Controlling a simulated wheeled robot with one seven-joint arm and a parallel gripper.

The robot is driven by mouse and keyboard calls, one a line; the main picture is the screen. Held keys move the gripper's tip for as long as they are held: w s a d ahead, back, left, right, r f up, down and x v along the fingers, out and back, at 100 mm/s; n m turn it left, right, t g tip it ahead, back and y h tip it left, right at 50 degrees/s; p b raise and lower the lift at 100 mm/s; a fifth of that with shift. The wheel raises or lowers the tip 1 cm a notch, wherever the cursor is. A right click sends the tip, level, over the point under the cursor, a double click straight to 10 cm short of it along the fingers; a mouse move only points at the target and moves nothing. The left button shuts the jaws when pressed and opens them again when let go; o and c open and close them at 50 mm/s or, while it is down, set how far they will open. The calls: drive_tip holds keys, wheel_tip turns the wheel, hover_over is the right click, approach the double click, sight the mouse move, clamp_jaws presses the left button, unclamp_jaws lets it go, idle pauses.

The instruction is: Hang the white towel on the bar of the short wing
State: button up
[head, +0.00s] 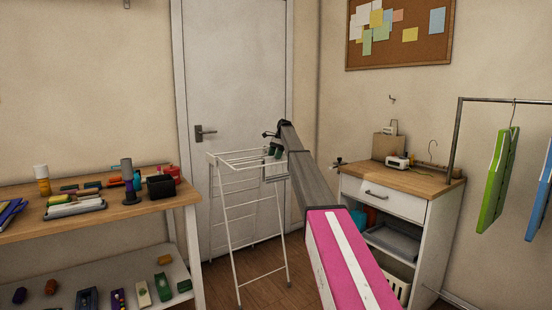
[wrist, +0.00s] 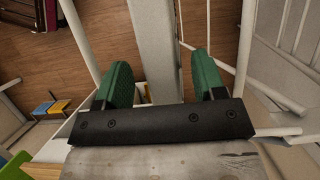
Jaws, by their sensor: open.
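A white wire drying rack (head: 244,205) stands upright on the floor in front of the door. My gripper (head: 275,152) is at the rack's upper right side. In the wrist view its green fingers (wrist: 162,72) are apart, with a pale upright strip (wrist: 153,40) showing between or beyond them. I cannot tell whether this strip is cloth or part of the furniture. White rack bars (wrist: 243,45) pass close to the right finger. No white towel can be made out clearly in either view. The short wing and its bar cannot be told apart from the other bars.
A wooden-topped shelf (head: 130,205) with tools and boxes stands at the left. A white cabinet (head: 388,204) with a drawer stands right of my arm. Green and blue items hang from a metal rail (head: 505,100) at the far right. Some wooden floor is clear around the rack.

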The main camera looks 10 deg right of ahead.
drive_tip(key=shift+v, duration=2.5)
drive_tip(key=o, duration=0.5)
drive_tip(key=shift+o, duration=0.2)
